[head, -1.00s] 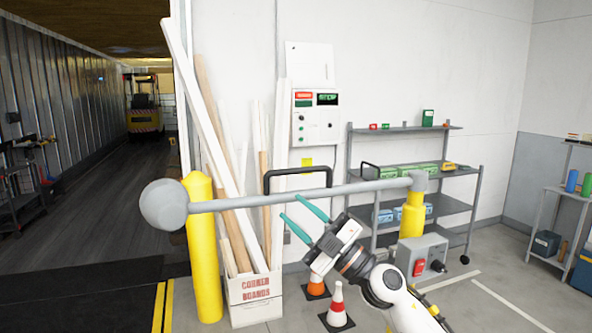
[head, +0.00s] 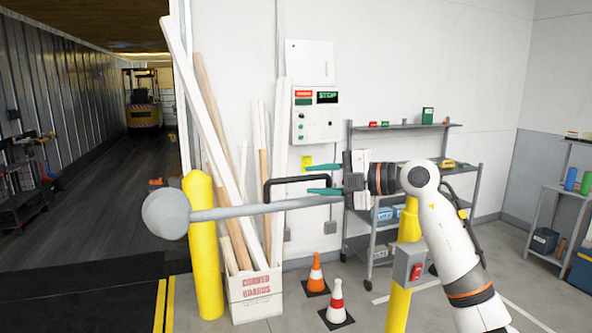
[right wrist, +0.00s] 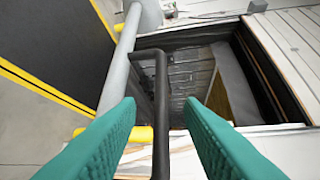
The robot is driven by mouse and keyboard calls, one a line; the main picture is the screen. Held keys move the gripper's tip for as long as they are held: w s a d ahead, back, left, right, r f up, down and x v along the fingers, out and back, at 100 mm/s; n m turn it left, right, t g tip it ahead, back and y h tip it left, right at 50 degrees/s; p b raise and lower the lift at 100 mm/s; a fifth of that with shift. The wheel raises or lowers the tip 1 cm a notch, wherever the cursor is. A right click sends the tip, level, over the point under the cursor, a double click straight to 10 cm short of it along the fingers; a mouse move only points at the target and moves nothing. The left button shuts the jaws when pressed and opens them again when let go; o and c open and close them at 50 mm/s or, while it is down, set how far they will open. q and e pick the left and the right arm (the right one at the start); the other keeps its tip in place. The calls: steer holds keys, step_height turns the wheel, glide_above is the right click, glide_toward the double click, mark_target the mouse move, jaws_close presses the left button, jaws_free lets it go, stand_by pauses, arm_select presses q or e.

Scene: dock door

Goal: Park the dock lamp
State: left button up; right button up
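The dock lamp has a round grey head (head: 166,213) at the left end of a long grey bar (head: 250,208). The bar runs right, in front of a yellow bollard, and its right end is hidden behind my right arm. A black U-shaped handle (head: 268,190) stands on the bar. My right gripper (head: 324,181) points left at the handle's right end, its teal fingers open. In the right wrist view the handle (right wrist: 161,115) lies between the open fingers (right wrist: 160,118), with no visible grip; the bar (right wrist: 120,65) runs beside it. My left gripper is not in view.
A yellow bollard (head: 203,250) and a box of corner boards (head: 254,296) stand behind the bar. A yellow post (head: 398,307) carries a grey switch box (head: 402,263). Two cones (head: 336,303) stand on the floor; a shelf rack (head: 455,188) is behind. The trailer opening is left.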

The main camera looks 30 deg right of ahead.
mark_target(300, 178)
steer(key=p+x, duration=0.1)
steer(key=x, duration=0.3)
steer(key=shift+w+a+r+p, duration=0.1)
steer(key=shift+p, duration=0.2)
steer(key=shift+w+a, duration=0.3)
steer(key=shift+w, duration=0.2)
steer(key=shift+f, duration=0.25)
jaws_close()
